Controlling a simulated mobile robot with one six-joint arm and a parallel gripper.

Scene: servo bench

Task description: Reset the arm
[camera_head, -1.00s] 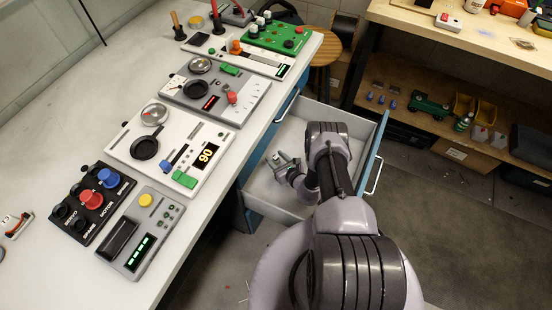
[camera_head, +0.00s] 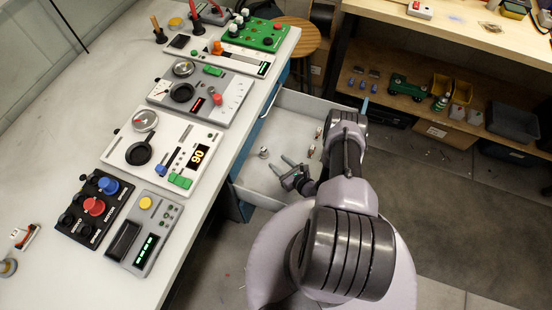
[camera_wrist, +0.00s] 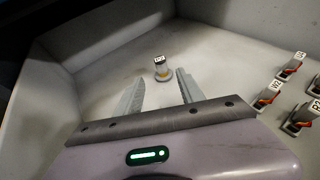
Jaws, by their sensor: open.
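My gripper (camera_head: 289,167) is over the open white drawer (camera_head: 255,190) at the front of the bench. In the wrist view my gripper (camera_wrist: 158,90) is open, with its two grey fingers apart and nothing between them. My arm reaches from the lower right, bent at the elbow, and hides part of the drawer.
Several small labelled pieces with orange-red parts, such as one (camera_wrist: 268,92), lie at the drawer's right side. The drawer walls surround my gripper. The bench (camera_head: 60,140) carries several control panels, including a white one (camera_head: 115,150). A wooden workbench (camera_head: 460,40) stands at the right.

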